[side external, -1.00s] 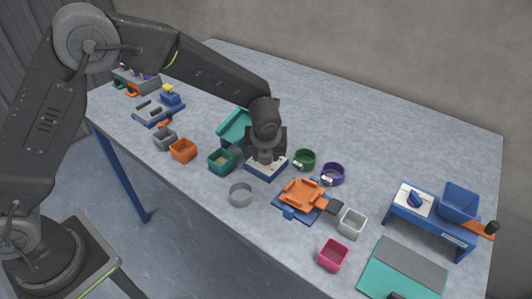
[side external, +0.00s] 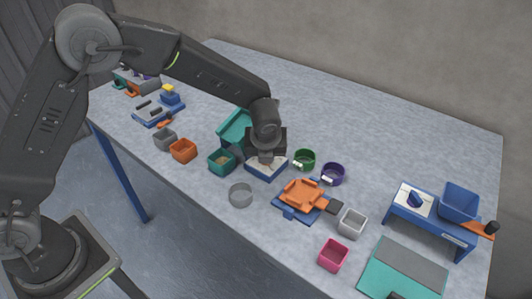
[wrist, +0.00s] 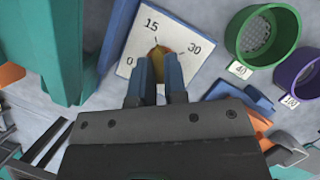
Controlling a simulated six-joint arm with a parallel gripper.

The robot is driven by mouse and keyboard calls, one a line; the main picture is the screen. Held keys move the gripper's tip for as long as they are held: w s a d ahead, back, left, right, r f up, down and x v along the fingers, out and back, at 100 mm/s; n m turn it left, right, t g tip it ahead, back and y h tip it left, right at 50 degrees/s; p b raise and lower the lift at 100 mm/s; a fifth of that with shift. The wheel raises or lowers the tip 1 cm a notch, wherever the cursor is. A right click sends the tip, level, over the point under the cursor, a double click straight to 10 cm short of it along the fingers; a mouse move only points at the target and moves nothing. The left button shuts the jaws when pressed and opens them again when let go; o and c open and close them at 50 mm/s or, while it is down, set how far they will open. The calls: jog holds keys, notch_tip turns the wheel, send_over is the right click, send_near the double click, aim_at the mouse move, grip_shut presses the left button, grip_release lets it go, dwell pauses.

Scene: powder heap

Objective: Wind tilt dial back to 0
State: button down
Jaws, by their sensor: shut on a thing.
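The tilt dial's white plate (wrist: 130,66) bears the marks 0, 15 and 30 in the wrist view. In the side view the plate (side external: 258,163) sits on a blue base near the table's middle. My gripper (wrist: 156,72) is over the plate, its two fingers closed on the dial knob (wrist: 157,51). A small olive and reddish part of the knob shows between the fingertips. The fingers hide most of the knob, and I cannot tell its exact reading. In the side view my gripper (side external: 266,157) points down onto the dial.
A teal tilted chute (side external: 235,126) stands close to the dial. Green (side external: 304,159) and purple (side external: 333,174) round sieves lie to its right. An orange tray on a blue base (side external: 303,195) is in front. Several small cups stand around. The table behind is clear.

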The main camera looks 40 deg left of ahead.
jog(key=shift+f, duration=0.1)
jog(key=n+g, duration=0.1)
jog(key=n, duration=0.3)
jog(key=shift+y, duration=0.4)
jog(key=n+g, duration=0.1)
jog(key=n, duration=0.1)
jog(key=n+g+y, duration=0.1)
jog(key=n, duration=0.1)
jog(key=shift+w+d+f+n, duration=0.1)
jog(key=shift+w+n, duration=0.05)
jog(key=shift+n, duration=0.15)
jog(key=n+g, duration=0.1)
jog(key=n, duration=0.3)
jog(key=shift+w+g, duration=0.15)
jog(key=shift+g, duration=0.25)
jog(key=shift+n+g+h, duration=0.3)
jog(key=shift+n+g, duration=0.3)
jog(key=shift+n, duration=1.4)
jog(key=shift+f, duration=0.1)
